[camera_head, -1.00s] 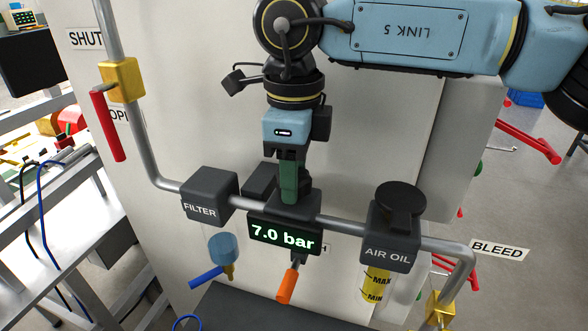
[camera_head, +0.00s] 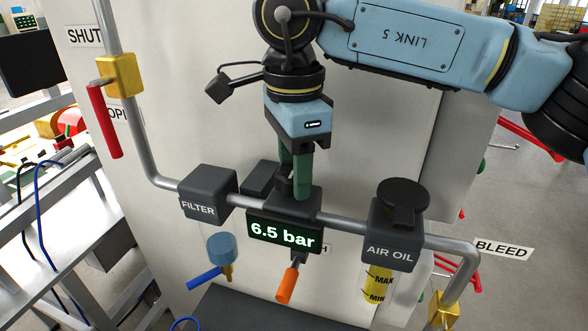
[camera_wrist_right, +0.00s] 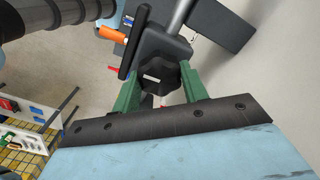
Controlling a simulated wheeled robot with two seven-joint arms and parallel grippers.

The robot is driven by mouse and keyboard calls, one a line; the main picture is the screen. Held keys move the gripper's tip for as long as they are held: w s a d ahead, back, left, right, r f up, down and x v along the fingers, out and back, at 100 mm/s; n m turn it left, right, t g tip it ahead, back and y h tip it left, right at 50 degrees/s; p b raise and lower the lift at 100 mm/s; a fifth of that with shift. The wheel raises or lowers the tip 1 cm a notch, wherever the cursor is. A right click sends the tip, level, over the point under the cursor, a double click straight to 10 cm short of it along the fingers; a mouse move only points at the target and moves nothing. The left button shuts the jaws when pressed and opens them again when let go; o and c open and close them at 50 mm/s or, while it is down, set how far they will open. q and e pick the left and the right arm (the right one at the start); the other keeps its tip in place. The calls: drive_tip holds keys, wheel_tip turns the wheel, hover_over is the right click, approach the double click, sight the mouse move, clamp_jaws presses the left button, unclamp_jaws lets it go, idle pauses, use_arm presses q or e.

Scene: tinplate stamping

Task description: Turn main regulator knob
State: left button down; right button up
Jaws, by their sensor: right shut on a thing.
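The main regulator (camera_head: 296,206) is a dark block on the grey pipe, between the filter and the air oil unit. Its display (camera_head: 284,235) reads 6.5 bar in green-white digits. My right gripper (camera_head: 296,190) comes down from above, its green fingers at the top of the regulator. In the right wrist view the dark knob (camera_wrist_right: 158,78) sits between the two green fingers, and the gripper is shut on it. In the head view the fingers mostly hide the knob. My left gripper is not in view.
The filter block (camera_head: 208,194) stands left of the regulator and the air oil unit (camera_head: 395,235) right. An orange-handled lever (camera_head: 287,285) hangs below the display. A red-handled yellow valve (camera_head: 122,76) is at upper left. A bleed label (camera_head: 502,249) is at right.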

drive_tip(key=n, duration=0.5)
drive_tip(key=shift+n, duration=0.3)
drive_tip(key=n, duration=0.5)
drive_tip(key=shift+r, duration=0.1)
drive_tip(key=shift+n, duration=0.4)
drive_tip(key=o, duration=1)
wheel_tip(320, 180, up, 8)
drive_tip(key=shift+f+b, duration=0.25)
drive_tip(key=shift+b, duration=0.15)
